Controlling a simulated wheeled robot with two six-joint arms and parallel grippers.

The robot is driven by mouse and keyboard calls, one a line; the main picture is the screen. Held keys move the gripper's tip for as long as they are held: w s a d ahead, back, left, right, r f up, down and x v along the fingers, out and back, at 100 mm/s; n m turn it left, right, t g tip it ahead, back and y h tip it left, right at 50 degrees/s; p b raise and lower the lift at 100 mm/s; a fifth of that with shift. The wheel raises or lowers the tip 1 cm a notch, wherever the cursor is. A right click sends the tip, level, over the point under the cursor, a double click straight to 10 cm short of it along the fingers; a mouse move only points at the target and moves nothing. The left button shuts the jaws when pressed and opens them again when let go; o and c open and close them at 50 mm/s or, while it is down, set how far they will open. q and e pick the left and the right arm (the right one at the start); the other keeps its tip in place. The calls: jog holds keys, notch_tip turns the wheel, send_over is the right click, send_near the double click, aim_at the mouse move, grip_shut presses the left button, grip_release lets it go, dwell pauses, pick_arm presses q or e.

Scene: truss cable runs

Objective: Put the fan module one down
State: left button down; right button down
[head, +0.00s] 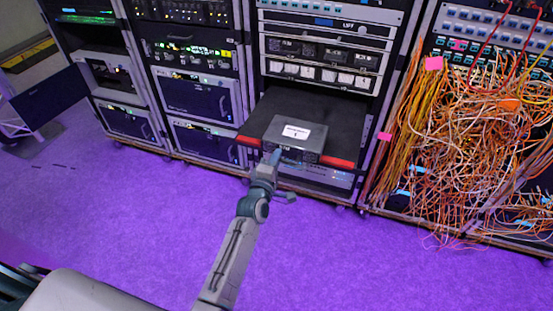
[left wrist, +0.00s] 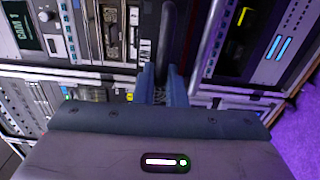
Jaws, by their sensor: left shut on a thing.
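The fan module (head: 297,143) is a dark grey box with a white label marked 1 on top. It is at the front of a black shelf (head: 338,107) with red front corners, in the middle rack. I cannot tell whether it rests on the shelf or hangs just above it. My left gripper (head: 275,160) is at the module's front face, shut on it. In the left wrist view the gripper's blue-grey fingers (left wrist: 163,88) close around a dark bar (left wrist: 168,35), which looks like the module's handle. My right gripper is not in view.
Racks of equipment stand on both sides. A dense tangle of orange and white cables (head: 490,150) hangs at the right rack. A dark panel (head: 50,101) sticks out at the far left. The purple floor (head: 120,225) in front is clear.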

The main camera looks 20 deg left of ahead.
pick_arm(q)
jog(key=c, duration=1.9)
grip_release()
jog(key=shift+f, duration=0.2)
jog(key=o, duration=0.4)
jog(key=shift+r, duration=0.1)
